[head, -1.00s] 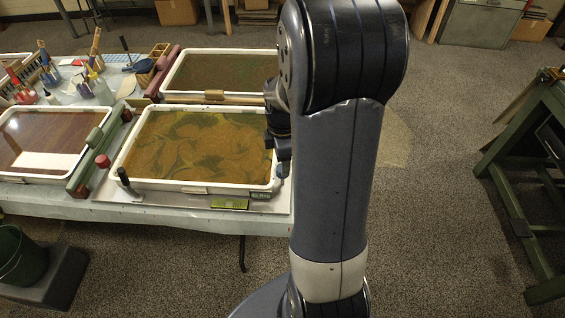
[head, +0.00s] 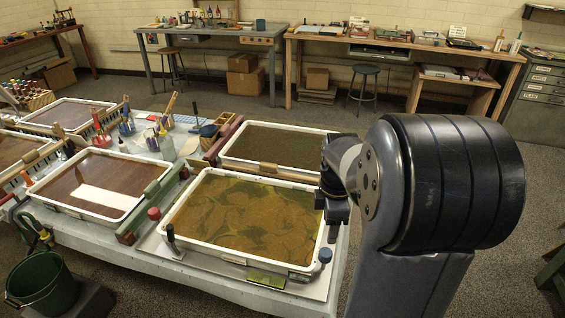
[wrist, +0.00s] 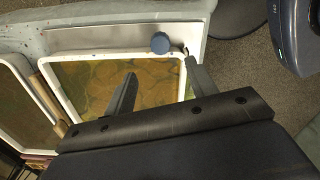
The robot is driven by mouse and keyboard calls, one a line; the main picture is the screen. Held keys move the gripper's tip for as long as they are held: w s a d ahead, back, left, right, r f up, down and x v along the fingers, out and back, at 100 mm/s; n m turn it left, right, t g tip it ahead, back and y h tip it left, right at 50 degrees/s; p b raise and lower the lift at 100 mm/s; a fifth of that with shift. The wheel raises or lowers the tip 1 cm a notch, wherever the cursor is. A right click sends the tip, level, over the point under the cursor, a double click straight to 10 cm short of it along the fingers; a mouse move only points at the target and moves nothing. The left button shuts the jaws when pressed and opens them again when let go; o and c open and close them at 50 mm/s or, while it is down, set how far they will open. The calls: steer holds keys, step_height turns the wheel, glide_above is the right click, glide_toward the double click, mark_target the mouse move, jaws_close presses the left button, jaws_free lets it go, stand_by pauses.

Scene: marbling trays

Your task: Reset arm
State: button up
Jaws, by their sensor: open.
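My arm stands at the right of the head view, its wrist bent beside the right edge of the near marbling tray (head: 243,215). My gripper (wrist: 158,85) shows in the wrist view with its two fingers spread and nothing between them. Its fingertips point toward the tray, which holds swirled ochre and green liquid and also shows in the wrist view (wrist: 57,76).
A second tray (head: 225,160) lies behind, and a brown tray (head: 35,186) with a white sheet lies left. Brushes and pots (head: 165,122) crowd the table's middle. A green bucket (head: 42,285) stands at lower left. Desks and stools (head: 365,72) line the back wall.

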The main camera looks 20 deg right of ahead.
mark_target(326, 252)
step_height(326, 252, down, 10)
steer(key=shift+f+b, duration=0.15)
steer(key=shift+b, duration=0.2)
steer(key=shift+r, duration=0.2)
